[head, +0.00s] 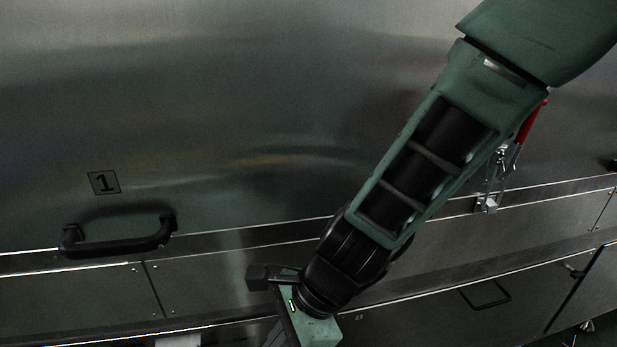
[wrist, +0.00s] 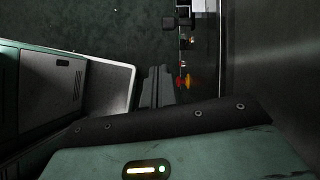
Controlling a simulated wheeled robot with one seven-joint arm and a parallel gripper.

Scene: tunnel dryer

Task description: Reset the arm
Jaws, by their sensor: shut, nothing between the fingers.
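My arm (head: 425,165) reaches from the upper right down to the bottom middle of the head view, in front of the steel dryer. Its wrist end is low, near the bottom edge, and the fingers are not visible there. In the wrist view my gripper (wrist: 158,86) shows as two dark fingers side by side, closed together with nothing between them. The fingers point out over the dark floor, with no object touching them that I can see.
The dryer panel (head: 230,130) has a label "1" (head: 104,182) and a black handle (head: 117,236) at left. A red-handled clamp (head: 530,122) is partly behind my arm. A lower handle (head: 487,295) is at right. In the wrist view, a steel wall (wrist: 275,60) stands close right.

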